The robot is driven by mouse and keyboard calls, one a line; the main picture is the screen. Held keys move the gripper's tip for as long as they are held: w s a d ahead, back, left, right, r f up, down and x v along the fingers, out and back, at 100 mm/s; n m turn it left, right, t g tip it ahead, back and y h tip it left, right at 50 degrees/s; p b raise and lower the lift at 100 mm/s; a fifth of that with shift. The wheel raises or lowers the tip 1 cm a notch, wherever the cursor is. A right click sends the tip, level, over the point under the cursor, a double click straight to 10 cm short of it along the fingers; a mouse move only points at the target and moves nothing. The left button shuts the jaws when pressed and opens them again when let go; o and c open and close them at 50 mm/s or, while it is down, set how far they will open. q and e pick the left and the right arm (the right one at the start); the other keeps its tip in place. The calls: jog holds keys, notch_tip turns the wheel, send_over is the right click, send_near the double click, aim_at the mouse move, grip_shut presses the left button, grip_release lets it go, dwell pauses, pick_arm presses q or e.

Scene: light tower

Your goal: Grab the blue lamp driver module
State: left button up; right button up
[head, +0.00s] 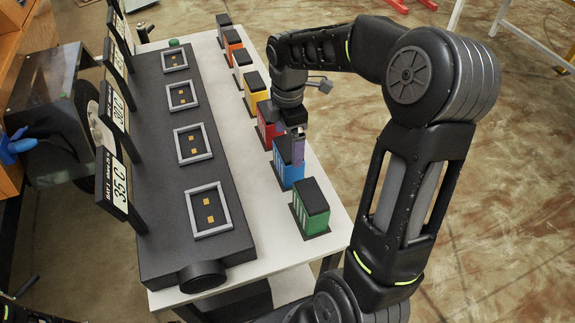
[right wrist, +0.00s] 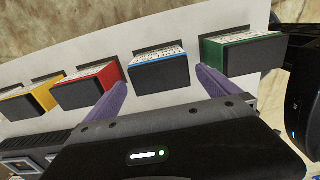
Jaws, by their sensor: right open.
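The blue lamp driver module (head: 289,176) has a dark top and stands in a row of coloured modules on the pale table, between the red and green ones. My right gripper (head: 291,140) is over it from above, partly hiding it. In the right wrist view the blue module (right wrist: 158,70) shows between the two purple fingertips (right wrist: 161,82), with a gap on each side. The right gripper is open and empty; whether its fingers reach down beside the module cannot be told. My left gripper is not in view.
The red module (head: 269,125) and green module (head: 311,208) stand close on either side. More modules, including a yellow one (head: 256,97), continue the row. Left of it is a dark box (head: 160,150) with several framed sockets and temperature signs. Little free room lies between modules.

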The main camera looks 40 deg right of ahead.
jog(key=shift+f, duration=1.3)
notch_tip(320, 180, down, 5)
jog(key=shift+f+p, duration=0.1)
jog(key=shift+p, duration=0.5)
jog(key=shift+c, duration=0.4)
jog(key=c, duration=1.8)
